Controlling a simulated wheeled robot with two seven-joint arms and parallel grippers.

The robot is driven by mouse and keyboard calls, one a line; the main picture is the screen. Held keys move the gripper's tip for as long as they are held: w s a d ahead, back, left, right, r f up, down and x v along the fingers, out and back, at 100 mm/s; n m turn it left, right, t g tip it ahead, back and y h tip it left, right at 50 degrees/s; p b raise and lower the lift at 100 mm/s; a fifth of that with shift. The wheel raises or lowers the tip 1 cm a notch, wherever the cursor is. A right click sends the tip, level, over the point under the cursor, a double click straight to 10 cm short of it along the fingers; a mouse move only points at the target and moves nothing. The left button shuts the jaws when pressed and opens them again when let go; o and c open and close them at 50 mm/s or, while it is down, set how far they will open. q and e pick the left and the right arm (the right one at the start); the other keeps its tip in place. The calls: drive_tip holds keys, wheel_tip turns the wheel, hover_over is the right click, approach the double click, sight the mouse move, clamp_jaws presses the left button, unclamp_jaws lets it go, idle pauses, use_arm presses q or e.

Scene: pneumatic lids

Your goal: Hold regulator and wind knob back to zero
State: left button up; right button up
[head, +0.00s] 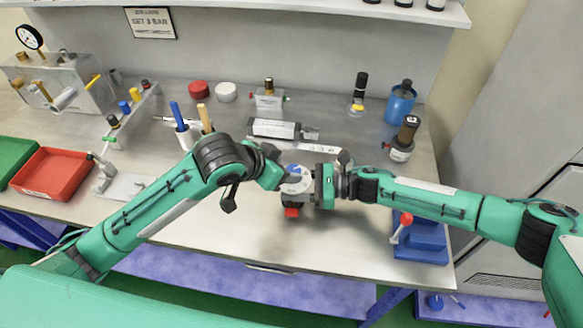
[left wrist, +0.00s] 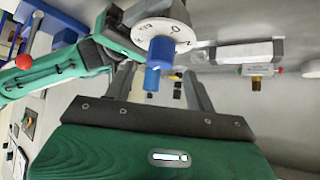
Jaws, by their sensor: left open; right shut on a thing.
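The regulator (head: 295,186) is held above the front middle of the bench, with a pale round dial, a blue knob (head: 293,168) on top and a red part (head: 291,211) below. My right gripper (head: 318,186) is shut on its right side. My left gripper (head: 279,177) is open at its left side, partly hiding it. In the left wrist view the white marked dial (left wrist: 158,29) faces me, and the blue knob (left wrist: 160,53) stands out from it, between my open fingers (left wrist: 165,85). I cannot tell whether either finger touches the knob.
A pen holder (head: 187,135) stands behind my left arm. A grey cylinder (head: 275,129) and a small fitting (head: 268,100) lie behind the regulator. A red tray (head: 50,174) is far left.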

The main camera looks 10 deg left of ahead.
drive_tip(key=shift+f, duration=0.15)
use_arm(q)
drive_tip(key=v, duration=0.7)
drive_tip(key=shift+s+r, duration=0.15)
drive_tip(key=shift+a, duration=0.1)
use_arm(e)
drive_tip(key=o, duration=1)
drive_tip(key=shift+o, duration=0.2)
